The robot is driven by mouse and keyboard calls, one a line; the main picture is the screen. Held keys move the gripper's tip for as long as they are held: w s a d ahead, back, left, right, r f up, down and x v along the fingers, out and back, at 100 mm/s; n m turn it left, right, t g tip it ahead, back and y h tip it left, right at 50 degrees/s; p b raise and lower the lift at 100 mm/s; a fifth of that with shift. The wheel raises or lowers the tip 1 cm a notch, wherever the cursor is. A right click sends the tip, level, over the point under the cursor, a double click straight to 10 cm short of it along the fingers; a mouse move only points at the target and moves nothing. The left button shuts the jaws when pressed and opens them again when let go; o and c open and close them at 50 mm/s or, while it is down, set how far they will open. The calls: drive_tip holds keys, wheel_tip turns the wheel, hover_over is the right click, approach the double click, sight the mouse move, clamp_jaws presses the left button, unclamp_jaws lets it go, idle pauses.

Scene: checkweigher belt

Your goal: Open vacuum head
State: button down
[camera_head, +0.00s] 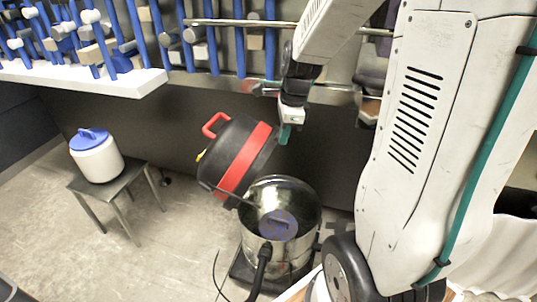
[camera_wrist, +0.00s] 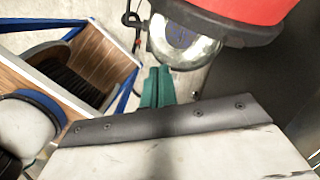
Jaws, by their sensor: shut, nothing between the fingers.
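The vacuum head (camera_head: 238,153), black with a red band and a red handle, is tipped up and to the left above the steel drum (camera_head: 297,249). The drum's mouth is uncovered, and a round bluish part (camera_head: 278,225) shows inside it. My gripper (camera_head: 284,134) is just right of the tilted head's upper edge; I cannot tell whether they touch. In the wrist view, my gripper's green fingers (camera_wrist: 157,88) are together and empty. The red and black head (camera_wrist: 240,15) fills the upper right there, with part of the shiny drum (camera_wrist: 185,42) below it.
A white tub with a blue lid (camera_head: 97,155) stands on a small metal table (camera_head: 148,178) at left. A white shelf (camera_head: 90,78) and a wall rack of blue bars (camera_head: 212,40) are behind. A black hose (camera_head: 262,266) runs from the drum's front.

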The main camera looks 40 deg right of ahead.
drive_tip(key=w+d+f+m, duration=0.1)
drive_tip(key=w+f+m, duration=0.1)
drive_tip(key=f, duration=0.5)
drive_tip(key=w+d+f+m, duration=0.1)
drive_tip(key=d+f+m, duration=0.15)
drive_tip(key=f, duration=0.45)
drive_tip(key=w+a+r, duration=0.2)
drive_tip(key=w, duration=0.1)
drive_tip(key=shift+a, duration=0.3)
